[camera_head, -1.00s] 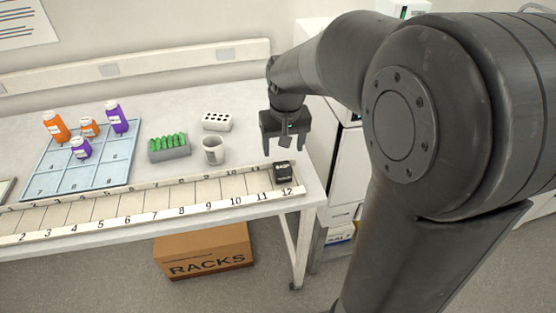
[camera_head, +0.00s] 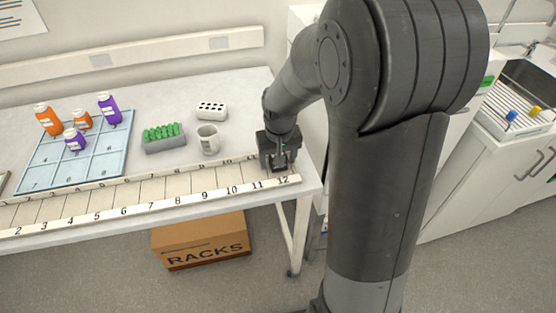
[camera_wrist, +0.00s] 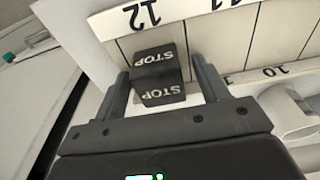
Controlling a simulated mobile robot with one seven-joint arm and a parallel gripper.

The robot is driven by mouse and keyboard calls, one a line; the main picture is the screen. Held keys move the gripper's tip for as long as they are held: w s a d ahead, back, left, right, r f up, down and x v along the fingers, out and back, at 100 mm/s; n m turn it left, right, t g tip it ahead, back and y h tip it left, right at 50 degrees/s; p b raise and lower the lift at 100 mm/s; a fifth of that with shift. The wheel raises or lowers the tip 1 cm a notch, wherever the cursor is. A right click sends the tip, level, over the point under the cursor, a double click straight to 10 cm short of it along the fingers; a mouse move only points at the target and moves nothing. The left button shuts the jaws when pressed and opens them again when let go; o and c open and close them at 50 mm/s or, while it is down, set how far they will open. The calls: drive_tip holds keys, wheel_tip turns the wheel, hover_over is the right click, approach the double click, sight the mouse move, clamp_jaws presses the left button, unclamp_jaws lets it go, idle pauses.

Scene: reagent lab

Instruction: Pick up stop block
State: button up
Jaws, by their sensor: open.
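The stop block is a small black block with white "STOP" lettering, seen in the wrist view (camera_wrist: 158,74). It sits on the numbered rail (camera_wrist: 225,42) at the slot marked 12. My gripper (camera_wrist: 165,88) is open, with one finger on each side of the block; I cannot tell whether they touch it. In the head view my gripper (camera_head: 279,160) is at the right end of the rail (camera_head: 160,193), and it mostly hides the block.
A white cup (camera_head: 208,140) stands left of my gripper, behind the rail. A rack with green tubes (camera_head: 163,138) and a white holed block (camera_head: 212,111) are nearby. A blue tray (camera_head: 60,172) with orange and purple bottles is at left. The table's right edge is close.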

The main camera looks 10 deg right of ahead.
drive_tip(key=c, duration=1.2)
drive_tip(key=shift+c, duration=0.2)
drive_tip(key=shift+r, duration=0.2)
